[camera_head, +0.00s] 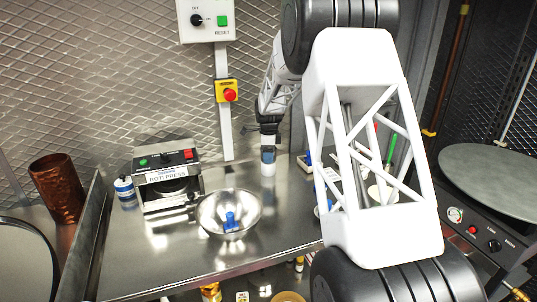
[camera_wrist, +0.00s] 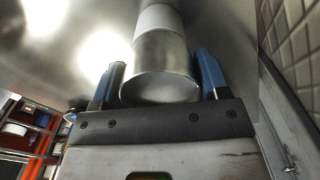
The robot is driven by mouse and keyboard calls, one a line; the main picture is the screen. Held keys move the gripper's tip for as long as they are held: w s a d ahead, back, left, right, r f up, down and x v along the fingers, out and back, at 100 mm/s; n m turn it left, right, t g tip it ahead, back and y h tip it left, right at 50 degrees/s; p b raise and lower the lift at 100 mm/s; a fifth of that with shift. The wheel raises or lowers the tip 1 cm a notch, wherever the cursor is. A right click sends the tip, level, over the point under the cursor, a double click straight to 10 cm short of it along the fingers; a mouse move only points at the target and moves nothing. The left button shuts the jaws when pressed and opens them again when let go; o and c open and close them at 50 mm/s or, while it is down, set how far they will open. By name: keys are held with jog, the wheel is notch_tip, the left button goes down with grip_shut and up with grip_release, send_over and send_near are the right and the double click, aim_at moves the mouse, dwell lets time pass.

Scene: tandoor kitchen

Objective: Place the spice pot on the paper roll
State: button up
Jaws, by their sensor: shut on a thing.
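My gripper (camera_head: 268,154) is at the back of the steel counter, pointing down, with its blue-tipped fingers on either side of a round metal pot (camera_wrist: 165,72), which I take as the spice pot. The gripper is shut on this pot. Directly beyond the pot in the wrist view is a narrower white cylinder (camera_wrist: 158,18), in line with it. It also shows below the fingers in the head view (camera_head: 267,170), and looks like the paper roll. I cannot tell whether pot and white cylinder touch. The fingers hide most of the pot in the head view.
A steel bowl (camera_head: 205,218) holding a blue object (camera_head: 231,222) stands in front. A roti press (camera_head: 168,181) and a blue-and-white can (camera_head: 124,188) are left. A copper cup (camera_head: 58,188) is farther left. My arm hides much of the counter's right side.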

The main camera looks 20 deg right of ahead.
jog(key=shift+f, duration=0.15)
jog(key=o, duration=0.9)
jog(key=shift+o, duration=0.2)
notch_tip(320, 180, up, 12)
dwell(0.5)
dwell(0.7)
